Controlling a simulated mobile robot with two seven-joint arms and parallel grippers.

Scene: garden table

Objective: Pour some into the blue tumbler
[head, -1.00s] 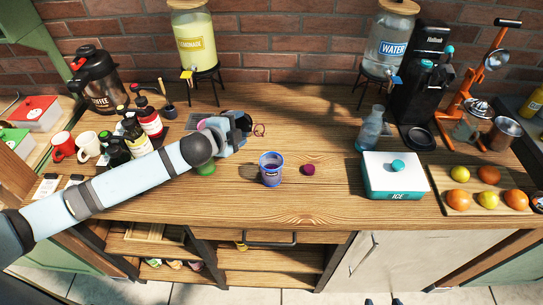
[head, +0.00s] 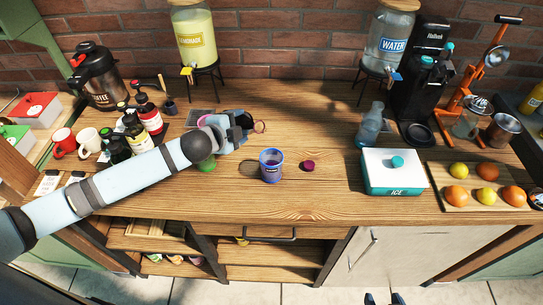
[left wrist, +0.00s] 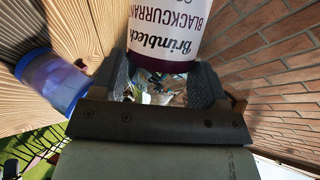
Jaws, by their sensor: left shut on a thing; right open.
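The blue tumbler (head: 271,167) stands upright on the wooden counter; it also shows at the left of the left wrist view (left wrist: 55,82). I cannot tell what is in it. My left gripper (head: 248,123) is behind and left of the tumbler, apart from it. It is shut on a blackcurrant bottle (left wrist: 165,35), whose white label reads upside down in the left wrist view. In the head view the gripper hides most of the bottle. A small dark purple cap (head: 308,165) lies right of the tumbler. My right gripper (head: 383,298) shows only its open fingertips at the bottom edge.
Several bottles (head: 137,134) and mugs (head: 62,144) stand at the left, beside my left arm. A carafe (head: 370,125), an ice box (head: 394,172) and a fruit board (head: 440,172) are at the right. The counter in front of the tumbler is clear.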

